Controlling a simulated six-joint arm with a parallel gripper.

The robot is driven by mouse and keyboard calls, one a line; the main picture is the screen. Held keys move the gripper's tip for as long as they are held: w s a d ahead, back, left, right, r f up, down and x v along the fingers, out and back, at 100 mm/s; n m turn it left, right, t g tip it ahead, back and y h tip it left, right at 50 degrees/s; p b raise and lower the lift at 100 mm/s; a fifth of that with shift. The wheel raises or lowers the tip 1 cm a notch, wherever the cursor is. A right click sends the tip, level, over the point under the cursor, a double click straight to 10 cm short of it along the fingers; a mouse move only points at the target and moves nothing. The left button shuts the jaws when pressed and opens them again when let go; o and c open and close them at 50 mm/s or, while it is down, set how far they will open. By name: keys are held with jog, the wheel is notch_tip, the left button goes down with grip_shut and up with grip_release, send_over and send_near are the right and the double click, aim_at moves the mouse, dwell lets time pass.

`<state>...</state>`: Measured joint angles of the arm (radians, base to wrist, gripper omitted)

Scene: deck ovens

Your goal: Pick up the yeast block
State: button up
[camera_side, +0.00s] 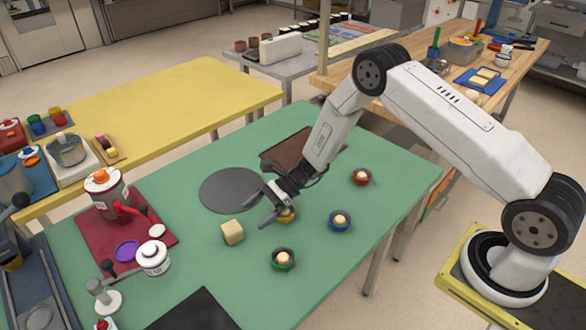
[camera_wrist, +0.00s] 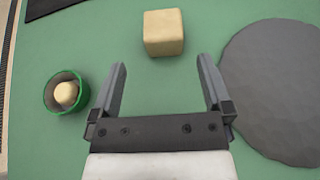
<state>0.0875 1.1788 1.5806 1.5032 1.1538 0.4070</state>
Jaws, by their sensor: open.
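The yeast block (camera_side: 232,232) is a pale tan cube on the green table, left of my gripper in the side view. In the wrist view the yeast block (camera_wrist: 163,32) lies ahead of the fingertips, roughly centred between them and beyond their reach. My gripper (camera_side: 264,208) is open and empty, with a clear gap between the fingers in the wrist view (camera_wrist: 160,75). It hangs above the table, partly covering a yellow bowl (camera_side: 287,216). Nothing touches the block.
A green bowl (camera_side: 283,259) with a pale ball stands near the block. A blue bowl (camera_side: 340,221) and a red bowl (camera_side: 361,177) stand to the right. A grey disc (camera_side: 228,190) lies behind the block. A red tray (camera_side: 160,236) with containers is at the left.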

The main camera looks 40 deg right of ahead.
aim_at(240, 225)
jog(key=shift+w+f, duration=0.1)
jog(key=shift+w, duration=0.1)
jog(key=shift+a, duration=0.15)
jog(key=shift+x, duration=1.2)
jog(key=shift+x, duration=2.6)
jog(key=c, duration=1.3)
